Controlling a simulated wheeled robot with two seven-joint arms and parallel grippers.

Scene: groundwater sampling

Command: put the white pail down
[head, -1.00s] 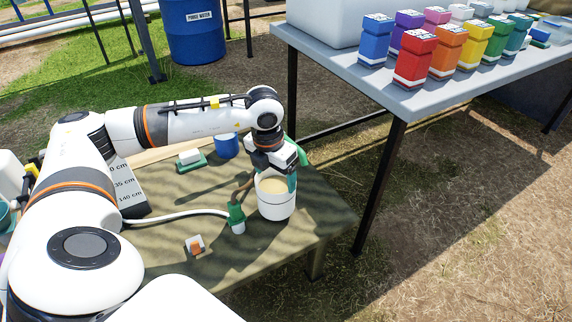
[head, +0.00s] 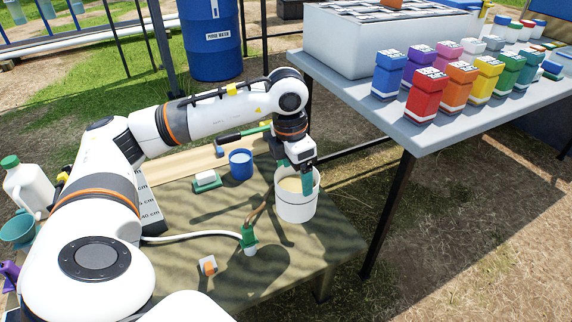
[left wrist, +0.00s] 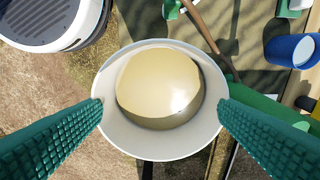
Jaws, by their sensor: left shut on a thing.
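The white pail (head: 296,208) holds pale yellowish liquid and is upright near the right end of the olive cloth-covered table (head: 200,265). My left gripper (head: 295,182) is shut on the pail, with its green fingers at opposite sides of the rim. In the left wrist view the round pail (left wrist: 158,148) fills the middle, between the two ridged fingers (left wrist: 160,108). I cannot tell whether the pail's bottom touches the table. My right gripper is not in view.
A green-and-white fitting (head: 248,240) with a white hose lies left of the pail. A blue mug (head: 241,170), a green-and-white block (head: 207,181) and a small orange-and-white item (head: 208,267) are on the table. A grey table (head: 420,138) with coloured bottles stands at right.

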